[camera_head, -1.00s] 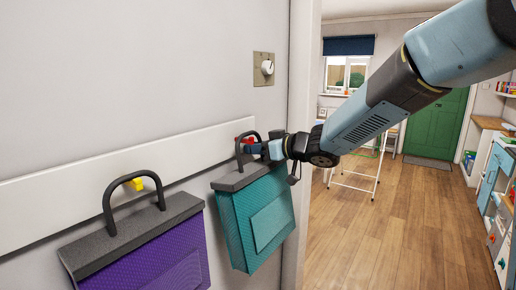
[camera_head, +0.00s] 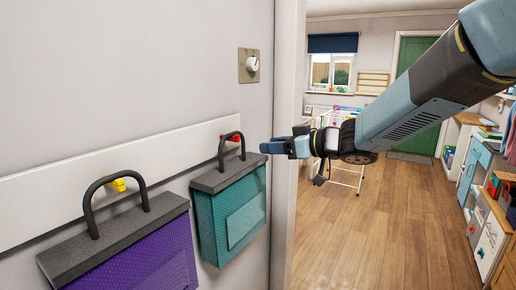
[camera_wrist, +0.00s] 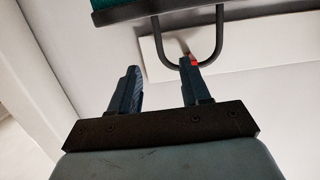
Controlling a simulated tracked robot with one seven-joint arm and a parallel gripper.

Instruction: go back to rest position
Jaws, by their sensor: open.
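My gripper (camera_head: 285,147) is open and empty in the head view, in front of the door frame and to the right of a teal bag (camera_head: 229,214). The teal bag hangs by its dark handle from a red hook (camera_head: 236,137) on a white wall board. My gripper is apart from the bag. In the wrist view my two fingers (camera_wrist: 160,85) are spread, with nothing between them. The bag's dark handle (camera_wrist: 222,45) and part of the red hook (camera_wrist: 193,61) show beyond the fingertips.
A purple bag (camera_head: 140,256) hangs from a yellow hook (camera_head: 118,185) at the left. A switch (camera_head: 249,65) is on the wall above. Through the doorway are a white drying rack (camera_head: 345,172), a green door (camera_head: 420,75) and shelving at the right. The wooden floor (camera_head: 370,235) is clear.

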